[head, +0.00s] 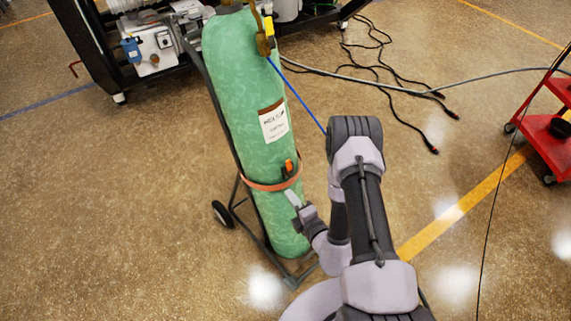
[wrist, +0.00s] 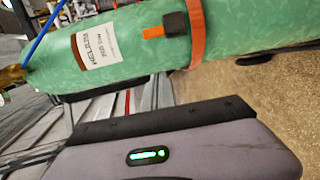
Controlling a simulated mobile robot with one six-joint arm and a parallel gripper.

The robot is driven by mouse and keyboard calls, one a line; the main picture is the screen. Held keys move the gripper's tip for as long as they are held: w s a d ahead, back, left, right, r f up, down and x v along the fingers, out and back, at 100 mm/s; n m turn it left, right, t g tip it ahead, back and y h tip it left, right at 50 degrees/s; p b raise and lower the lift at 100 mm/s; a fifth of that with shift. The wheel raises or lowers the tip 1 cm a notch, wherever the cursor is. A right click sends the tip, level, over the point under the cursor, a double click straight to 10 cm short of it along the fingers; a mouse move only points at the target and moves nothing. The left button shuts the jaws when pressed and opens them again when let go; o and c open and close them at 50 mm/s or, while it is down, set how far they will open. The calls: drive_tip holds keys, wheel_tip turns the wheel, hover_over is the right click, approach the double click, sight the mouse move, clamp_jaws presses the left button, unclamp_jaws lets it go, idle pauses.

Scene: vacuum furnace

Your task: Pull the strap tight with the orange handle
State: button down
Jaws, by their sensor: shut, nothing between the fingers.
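A tall green gas cylinder (head: 235,110) leans on a hand cart, with an orange strap (head: 268,187) around its lower half. The orange handle (head: 288,166) sticks up at the strap's buckle on the cylinder's right side. In the wrist view, the strap (wrist: 197,35) crosses the cylinder (wrist: 130,48), and the handle (wrist: 153,32) points left from a dark buckle (wrist: 175,25). My gripper (head: 292,198) is shut and empty, just below the handle and close to the cylinder; whether it touches is unclear. Its grey body fills the bottom of the wrist view.
The dark cart frame (head: 237,190) and its wheel (head: 221,214) stand left of the cylinder. A blue hose (head: 296,95) runs down from the valve behind my arm. Cables (head: 385,75) lie on the floor behind. A red cart (head: 548,132) stands at the right. Front-left floor is clear.

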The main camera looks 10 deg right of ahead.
sight(290, 169)
drive_tip(key=w+d+f+b, duration=0.1)
drive_tip(key=w+b, duration=0.3)
drive_tip(key=w, duration=0.7)
drive_tip(key=shift+w+f, duration=0.15)
drive_tip(key=shift+f, duration=0.5)
